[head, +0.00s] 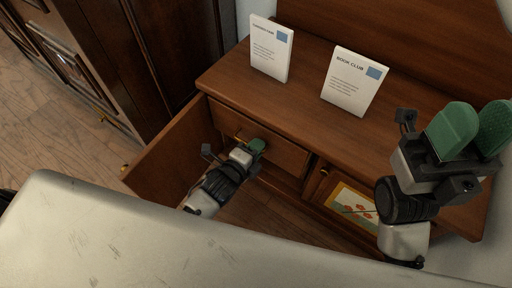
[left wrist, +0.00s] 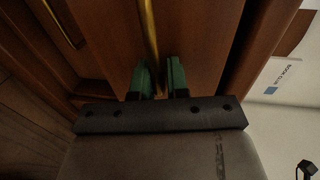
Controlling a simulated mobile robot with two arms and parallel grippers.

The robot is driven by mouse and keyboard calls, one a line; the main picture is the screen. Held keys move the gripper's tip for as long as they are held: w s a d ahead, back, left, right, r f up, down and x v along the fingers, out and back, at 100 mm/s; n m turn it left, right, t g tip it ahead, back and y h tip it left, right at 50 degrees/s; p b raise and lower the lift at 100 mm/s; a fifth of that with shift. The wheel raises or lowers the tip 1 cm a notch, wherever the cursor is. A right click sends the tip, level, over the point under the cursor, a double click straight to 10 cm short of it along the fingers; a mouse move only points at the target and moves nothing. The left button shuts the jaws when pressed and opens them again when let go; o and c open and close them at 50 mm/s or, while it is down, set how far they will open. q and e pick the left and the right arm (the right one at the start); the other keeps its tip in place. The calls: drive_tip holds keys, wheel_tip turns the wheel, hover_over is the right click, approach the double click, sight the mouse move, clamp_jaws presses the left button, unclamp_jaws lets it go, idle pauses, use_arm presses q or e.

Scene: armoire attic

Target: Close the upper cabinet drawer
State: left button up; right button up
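The wooden cabinet has an upper drawer (head: 283,148) just below its top. How far the drawer stands out is hard to tell. Its brass handle (left wrist: 149,35) shows as a bar in the left wrist view. My left gripper (head: 256,147) is at the drawer front and hides part of it and the handle. In the left wrist view its green fingers (left wrist: 161,72) are apart, with the handle running down between them and a small gap beside the right finger. My right gripper (head: 470,125) is raised at the right, open and empty, away from the drawer.
A cabinet door (head: 165,150) with a brass knob stands open left of my left arm. Two white signs (head: 270,48) (head: 354,82) stand on the cabinet top. A compartment below right holds a picture with red flowers (head: 352,205). A dark armoire (head: 150,60) stands at the left.

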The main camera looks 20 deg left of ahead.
use_arm(q)
drive_tip(key=shift+f, duration=0.15)
clamp_jaws()
drive_tip(key=x, duration=0.2)
drive_tip(key=r+x, duration=0.1)
drive_tip(key=x, duration=0.4)
drive_tip(key=shift+w+d+r, duration=0.1)
drive_tip(key=shift+w, duration=0.3)
drive_tip(key=shift+w+d, duration=0.1)
drive_tip(key=shift+w, duration=0.2)
drive_tip(key=shift+w+r, duration=0.1)
drive_tip(key=shift+o, duration=1)
unclamp_jaws()
drive_tip(key=shift+o, duration=1.3)
drive_tip(key=shift+w+d, duration=0.1)
drive_tip(key=shift+o, duration=0.4)
